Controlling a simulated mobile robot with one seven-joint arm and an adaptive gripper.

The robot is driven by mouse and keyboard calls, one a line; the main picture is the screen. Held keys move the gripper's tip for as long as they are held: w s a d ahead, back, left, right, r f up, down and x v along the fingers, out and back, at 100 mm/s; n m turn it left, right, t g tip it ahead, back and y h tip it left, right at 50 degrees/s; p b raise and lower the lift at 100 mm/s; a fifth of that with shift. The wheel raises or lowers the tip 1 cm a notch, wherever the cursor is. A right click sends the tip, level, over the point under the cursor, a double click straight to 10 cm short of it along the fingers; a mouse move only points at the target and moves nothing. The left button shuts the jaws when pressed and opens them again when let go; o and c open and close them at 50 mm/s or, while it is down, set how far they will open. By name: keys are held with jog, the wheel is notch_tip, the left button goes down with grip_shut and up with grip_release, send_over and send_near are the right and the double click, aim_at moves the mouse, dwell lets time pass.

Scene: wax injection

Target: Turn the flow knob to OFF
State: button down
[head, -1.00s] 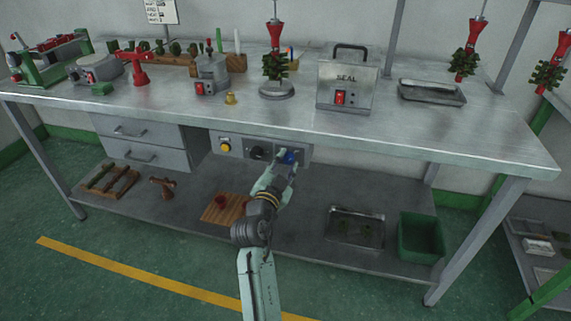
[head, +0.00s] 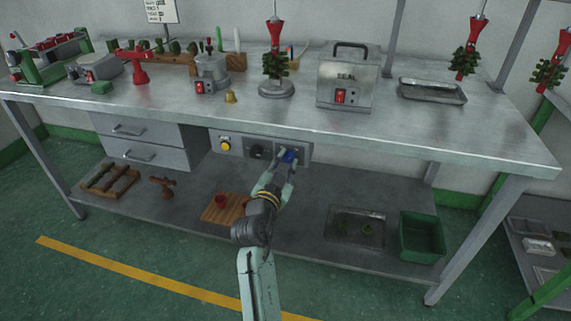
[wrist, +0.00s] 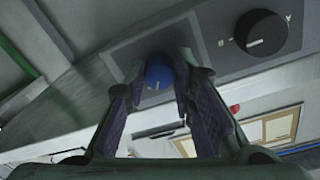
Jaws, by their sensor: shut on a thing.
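The blue knob (head: 289,156) sits at the right of a grey control panel (head: 304,152) under the bench top. In the wrist view the blue knob (wrist: 158,70) is between my fingertips, with a pale mark low on its face. My gripper (head: 286,158) is shut on it, one finger at each side (wrist: 160,82). A larger black knob (head: 257,152) is on the same panel to the left. In the wrist view the black knob (wrist: 253,38) shows at the upper right, clear of my fingers. I cannot read which knob is labelled flow.
A yellow button (head: 225,145) is at the panel's left end, beside grey drawers (head: 140,145). The bench top (head: 390,125) overhangs the panel. The lower shelf (head: 290,230) holds a wooden board (head: 222,209), a metal tray (head: 354,230) and a green bin (head: 422,236).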

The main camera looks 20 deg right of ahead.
jog(key=n, duration=0.4)
jog(key=shift+n, duration=0.3)
jog(key=n, duration=0.3)
jog(key=shift+n+t, duration=0.3)
jog(key=shift+n, duration=0.1)
jog(key=n+p, duration=0.2)
jog(key=n, duration=0.2)
jog(key=shift+r+n+p, duration=0.15)
jog(key=shift+n+p, duration=0.15)
jog(key=shift+d+n+p, duration=0.1)
jog(key=shift+n+p, duration=0.85)
jog(key=shift+n, duration=0.85)
jog(key=c, duration=1.3)
grip_release()
jog(key=shift+c, duration=0.2)
jog(key=shift+f, duration=0.2)
jog(key=shift+s, duration=0.1)
